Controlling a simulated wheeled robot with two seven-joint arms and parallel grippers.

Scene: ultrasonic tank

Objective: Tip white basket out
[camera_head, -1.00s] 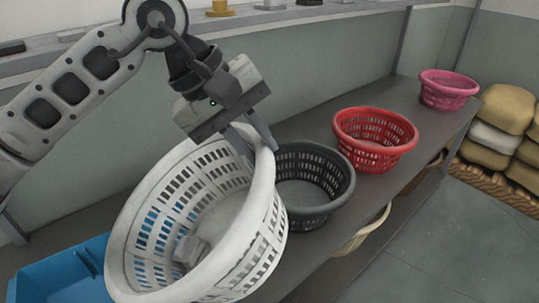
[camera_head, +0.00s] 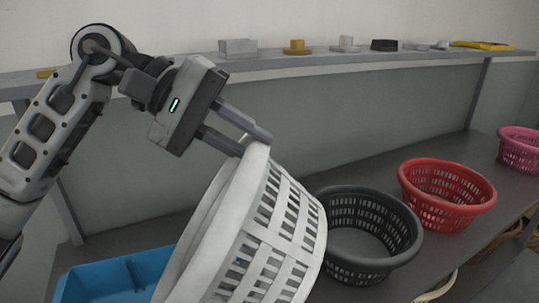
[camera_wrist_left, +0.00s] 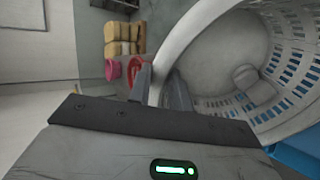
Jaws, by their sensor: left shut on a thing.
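The white basket (camera_head: 268,235) is in the head view, tilted steeply with its open mouth facing left, over or near the blue bin. My left gripper (camera_head: 258,143) is shut on the upper part of its rim. In the left wrist view the fingers (camera_wrist_left: 165,88) straddle the rim of the white basket (camera_wrist_left: 195,25). A pale grey blocky item (camera_wrist_left: 250,85) shows inside the basket there. In the head view the basket's inside is mostly hidden. My right gripper is not in view.
A blue bin (camera_head: 90,285) stands at the lower left. Black (camera_head: 365,235), red (camera_head: 447,195) and pink (camera_head: 520,148) baskets stand in a row to the right on the grey bench (camera_head: 455,250). A ledge (camera_head: 330,66) with small items runs along the back wall.

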